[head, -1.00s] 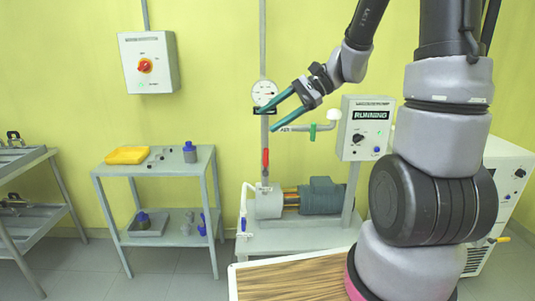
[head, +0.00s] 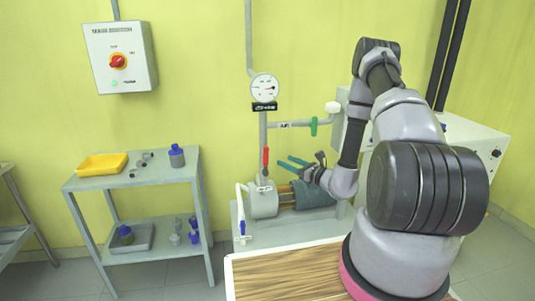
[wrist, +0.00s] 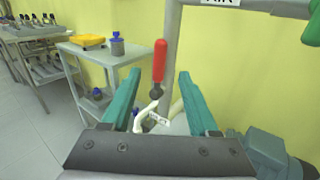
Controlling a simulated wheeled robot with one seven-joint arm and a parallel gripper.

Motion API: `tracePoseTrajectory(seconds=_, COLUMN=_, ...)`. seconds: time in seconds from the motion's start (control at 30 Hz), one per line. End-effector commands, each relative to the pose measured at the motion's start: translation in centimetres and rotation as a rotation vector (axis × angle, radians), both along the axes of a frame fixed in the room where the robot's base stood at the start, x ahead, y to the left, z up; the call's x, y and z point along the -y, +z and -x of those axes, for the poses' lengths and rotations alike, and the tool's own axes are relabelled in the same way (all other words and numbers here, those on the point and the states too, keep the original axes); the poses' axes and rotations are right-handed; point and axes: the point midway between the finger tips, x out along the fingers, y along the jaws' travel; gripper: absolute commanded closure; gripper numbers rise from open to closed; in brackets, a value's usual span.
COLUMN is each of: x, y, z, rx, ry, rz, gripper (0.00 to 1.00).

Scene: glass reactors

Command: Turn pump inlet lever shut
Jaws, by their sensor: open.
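A red lever (head: 265,158) stands upright along the vertical grey pipe above the pump (head: 264,199). In the wrist view the red lever (wrist: 159,62) appears between my fingers, beyond their tips. I cannot tell by a readable label which one is the inlet lever. My gripper (head: 284,161) is open and empty, its teal fingers pointing left towards the red lever, apart from it.
A pressure gauge (head: 265,88) and a side pipe with a green handle (head: 314,126) are above my gripper. A grey shelf table (head: 150,178) with a yellow tray stands left. A switch box (head: 120,60) is on the wall. A wooden top (head: 285,275) lies in front.

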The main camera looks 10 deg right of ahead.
Motion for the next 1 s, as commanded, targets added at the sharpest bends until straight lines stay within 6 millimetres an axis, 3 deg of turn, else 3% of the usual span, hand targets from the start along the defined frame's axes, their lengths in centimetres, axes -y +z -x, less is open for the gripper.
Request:
tracePoseTrajectory(seconds=0.17, x=-1.0, y=-0.1, z=-1.5, rx=0.001, ry=-0.002, rz=0.002, gripper=0.39)
tracePoseTrajectory(seconds=0.6, x=-5.2, y=-0.1, z=-7.8, rx=0.002, ry=-0.001, rz=0.001, gripper=0.39)
tracePoseTrajectory(seconds=1.0, x=-5.9, y=-0.1, z=-8.9, rx=-0.001, ry=-0.003, rz=0.001, gripper=0.39)
